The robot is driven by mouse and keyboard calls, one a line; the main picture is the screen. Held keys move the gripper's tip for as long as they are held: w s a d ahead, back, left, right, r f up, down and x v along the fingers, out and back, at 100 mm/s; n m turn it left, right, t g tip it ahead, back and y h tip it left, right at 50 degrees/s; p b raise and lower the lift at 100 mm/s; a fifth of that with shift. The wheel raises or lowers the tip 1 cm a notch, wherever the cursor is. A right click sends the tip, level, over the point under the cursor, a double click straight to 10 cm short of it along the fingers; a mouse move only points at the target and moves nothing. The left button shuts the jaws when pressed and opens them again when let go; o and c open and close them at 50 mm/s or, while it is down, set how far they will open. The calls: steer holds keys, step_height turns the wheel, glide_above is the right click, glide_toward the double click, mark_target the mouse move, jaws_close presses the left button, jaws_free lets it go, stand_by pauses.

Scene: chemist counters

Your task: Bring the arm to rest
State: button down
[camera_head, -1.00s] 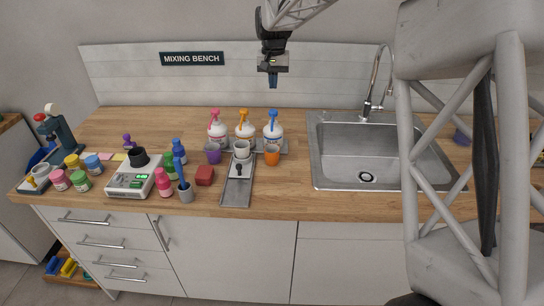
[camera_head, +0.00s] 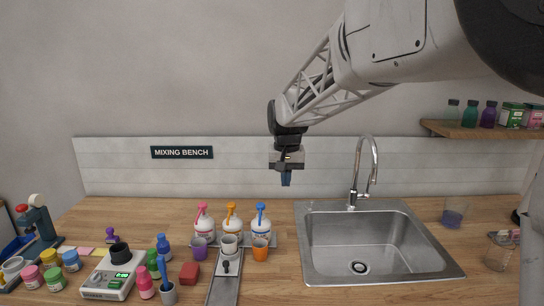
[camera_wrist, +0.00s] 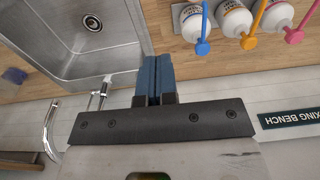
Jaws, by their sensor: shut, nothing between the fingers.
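My gripper (camera_head: 286,179) hangs in the air in front of the splashback, above the back of the counter between the pump bottles and the sink. Its blue fingers point down. In the wrist view the two fingers (camera_wrist: 154,76) lie side by side, shut, with nothing between them. My arm reaches in from the upper right of the head view.
Below left stand three pump bottles, the blue-topped one (camera_head: 261,220) nearest, with a purple cup (camera_head: 199,247), a white cup (camera_head: 229,244) and an orange cup (camera_head: 260,250). A steel sink (camera_head: 420,240) with a tall faucet (camera_head: 364,170) lies right. A shelf (camera_head: 470,131) holds bottles.

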steer(key=s+d+t, duration=0.1)
steer(key=s+d, duration=0.4)
steer(key=s, duration=0.6)
steer(key=s+d, duration=0.5)
steer(key=s, duration=0.6)
steer(key=s+d+f, duration=0.2)
steer(key=s+f, duration=0.1)
steer(key=s, duration=0.6)
steer(key=s+d+f+t, duration=0.1)
steer(key=s+d+f, duration=0.1)
steer(key=s, duration=0.7)
steer(key=shift+s+d+f, duration=0.15)
steer(key=shift+d+f, duration=0.2)
steer(key=shift+f, duration=0.35)
